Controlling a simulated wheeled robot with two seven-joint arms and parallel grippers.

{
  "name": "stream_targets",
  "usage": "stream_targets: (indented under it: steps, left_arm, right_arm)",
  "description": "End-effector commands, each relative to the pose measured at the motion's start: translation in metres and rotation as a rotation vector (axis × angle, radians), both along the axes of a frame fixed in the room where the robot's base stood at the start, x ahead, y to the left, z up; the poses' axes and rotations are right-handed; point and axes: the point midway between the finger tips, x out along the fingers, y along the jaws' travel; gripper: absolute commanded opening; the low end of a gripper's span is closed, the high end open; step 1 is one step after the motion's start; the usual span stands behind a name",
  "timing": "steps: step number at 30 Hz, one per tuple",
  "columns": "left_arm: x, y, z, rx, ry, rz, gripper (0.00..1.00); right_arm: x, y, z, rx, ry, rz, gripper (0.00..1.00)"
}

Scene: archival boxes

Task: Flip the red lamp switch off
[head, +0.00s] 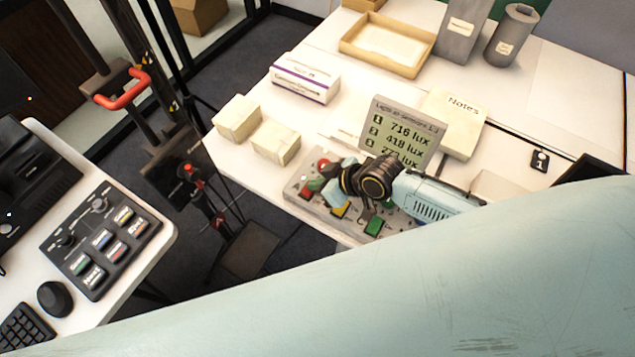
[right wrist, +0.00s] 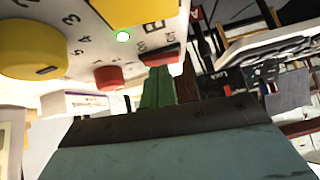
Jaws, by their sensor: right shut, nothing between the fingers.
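The red lamp switch (right wrist: 158,54) is a red rocker with ON and OFF lettering beside it, on the light-coloured control panel in the right wrist view. A small green light (right wrist: 123,36) glows near it. My right gripper (right wrist: 158,82) is shut and empty, its green fingertips at the edge of the red switch. I cannot tell whether they touch it. In the head view my right gripper (head: 326,180) is over the grey panel (head: 297,204) and hides part of its coloured controls. My left gripper is not in view.
A red knob (right wrist: 108,77) and a yellow knob (right wrist: 32,48) are close by on the panel. A lux display (head: 402,132) stands behind the gripper. Cream boxes (head: 276,142) stand left of it. A separate button console (head: 100,240) is on the left desk.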

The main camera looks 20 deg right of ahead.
Motion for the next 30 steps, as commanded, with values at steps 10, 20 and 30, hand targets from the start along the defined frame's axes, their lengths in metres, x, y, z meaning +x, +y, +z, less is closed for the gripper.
stream_targets:
  steps: [10, 20, 30]
  left_arm:
    - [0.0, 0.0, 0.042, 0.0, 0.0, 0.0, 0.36]
    - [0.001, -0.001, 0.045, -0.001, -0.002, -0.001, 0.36]
    - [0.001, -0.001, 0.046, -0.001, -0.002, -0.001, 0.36]
  right_arm:
    - [0.002, -0.006, 0.043, -0.002, 0.0, -0.004, 0.0]
    - [-0.031, -0.044, 0.086, -0.005, 0.0, -0.003, 0.0]
    - [-0.046, -0.059, 0.108, -0.002, -0.001, -0.004, 0.0]
